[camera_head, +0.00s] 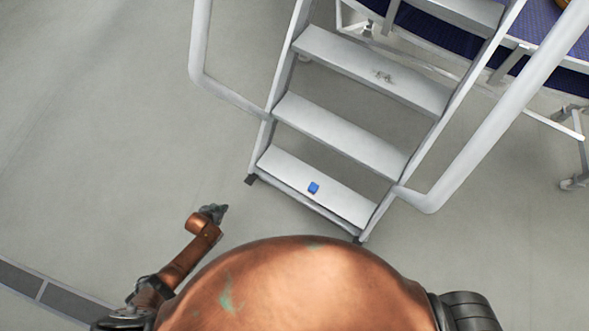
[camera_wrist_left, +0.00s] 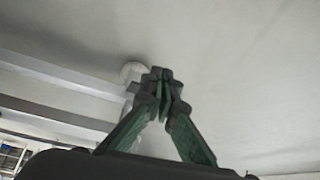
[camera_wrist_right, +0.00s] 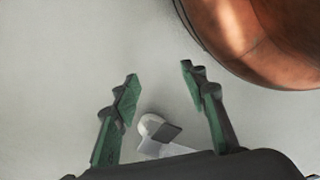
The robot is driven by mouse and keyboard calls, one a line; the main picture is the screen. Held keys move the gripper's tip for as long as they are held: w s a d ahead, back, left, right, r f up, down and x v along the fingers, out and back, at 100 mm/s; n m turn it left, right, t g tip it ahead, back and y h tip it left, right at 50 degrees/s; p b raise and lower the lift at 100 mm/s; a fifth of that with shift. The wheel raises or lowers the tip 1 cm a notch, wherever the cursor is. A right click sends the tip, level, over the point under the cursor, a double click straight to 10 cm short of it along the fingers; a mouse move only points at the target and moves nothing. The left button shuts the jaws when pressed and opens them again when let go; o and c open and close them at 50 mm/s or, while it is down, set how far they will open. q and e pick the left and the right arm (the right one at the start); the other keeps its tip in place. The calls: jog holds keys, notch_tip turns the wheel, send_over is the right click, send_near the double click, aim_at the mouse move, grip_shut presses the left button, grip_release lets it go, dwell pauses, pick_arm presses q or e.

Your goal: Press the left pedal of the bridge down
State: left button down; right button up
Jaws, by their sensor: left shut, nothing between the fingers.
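The bridge shows in the head view as a white stair frame (camera_head: 340,131) with several steps and pipe rails. No part of it can be surely picked out as the left pedal. My left gripper (camera_head: 222,210) is low, left of the bottom step and apart from it. In the left wrist view its fingertips (camera_wrist_left: 161,76) meet with nothing between them, and a pale round part (camera_wrist_left: 132,71) shows behind them; I cannot tell what it is. My right gripper (camera_wrist_right: 158,72) is open and empty. Below its fingertips in that view is a white rounded part with a dark pad (camera_wrist_right: 166,133), unidentified.
A small blue cube (camera_head: 313,188) lies on the bottom step. A blue-topped platform (camera_head: 440,42) with white legs stands at the upper right. The grey floor left of the stairs is clear. The left pipe rail (camera_head: 198,45) curves down beside the steps.

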aim_at(251, 179)
pick_arm(q)
jog(key=w+d+m+h+b, duration=0.1)
jog(key=w+d+b, duration=0.5)
jog(key=w, duration=0.6)
jog(key=shift+d+r+m+h, duration=0.35)
jog(key=shift+d+m+h, duration=0.1)
jog(key=shift+m, duration=0.15)
pick_arm(e)
jog(key=w+r, duration=0.3)
jog(key=r, duration=0.3)
jog(key=shift+a, duration=0.35)
